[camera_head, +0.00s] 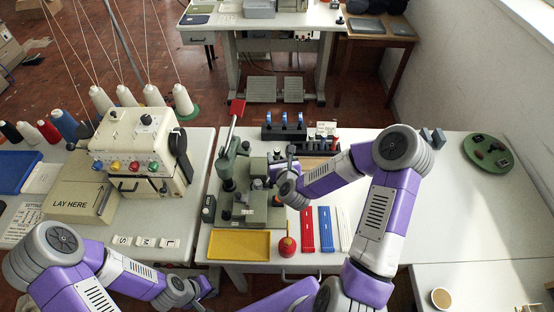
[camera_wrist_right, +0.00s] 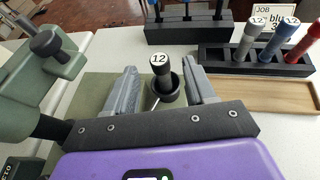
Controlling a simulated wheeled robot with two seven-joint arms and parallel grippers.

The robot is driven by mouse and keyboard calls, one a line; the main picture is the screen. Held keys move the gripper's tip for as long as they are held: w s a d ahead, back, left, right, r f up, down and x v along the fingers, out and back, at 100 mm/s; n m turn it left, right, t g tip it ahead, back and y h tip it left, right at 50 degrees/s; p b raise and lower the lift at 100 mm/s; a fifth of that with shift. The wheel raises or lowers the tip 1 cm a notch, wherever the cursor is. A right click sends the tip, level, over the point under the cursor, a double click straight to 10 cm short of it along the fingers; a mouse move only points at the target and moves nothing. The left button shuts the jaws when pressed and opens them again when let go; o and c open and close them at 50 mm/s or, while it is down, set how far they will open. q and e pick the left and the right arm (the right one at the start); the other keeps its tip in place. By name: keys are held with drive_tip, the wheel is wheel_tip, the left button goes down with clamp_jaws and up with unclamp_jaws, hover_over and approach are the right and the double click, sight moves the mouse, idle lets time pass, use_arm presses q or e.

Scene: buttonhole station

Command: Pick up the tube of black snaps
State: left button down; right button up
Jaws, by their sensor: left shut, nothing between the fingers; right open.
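A black tube marked 12 (camera_wrist_right: 160,70) stands upright in a round black holder (camera_wrist_right: 166,97) in the right wrist view; it looks like the tube of black snaps. My right gripper (camera_wrist_right: 160,88) is open, with one finger on each side of the tube and gaps between. In the head view my right gripper (camera_head: 280,174) is beside the green press (camera_head: 240,185), and I cannot make out the tube there. My left gripper (camera_head: 207,287) is shut and empty near the table's front edge, in front of the press.
A black rack (camera_wrist_right: 240,62) holds grey, blue and red tubes behind a wooden tray (camera_wrist_right: 265,94). The press stands close on the left. A yellow tray (camera_head: 238,244), a red round object (camera_head: 287,246) and coloured strips (camera_head: 326,229) lie in front.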

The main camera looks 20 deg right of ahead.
sight(278, 152)
drive_tip(key=shift+r+x, duration=0.2)
drive_tip(key=shift+x, duration=1.7)
drive_tip(key=shift+w, duration=0.1)
clamp_jaws()
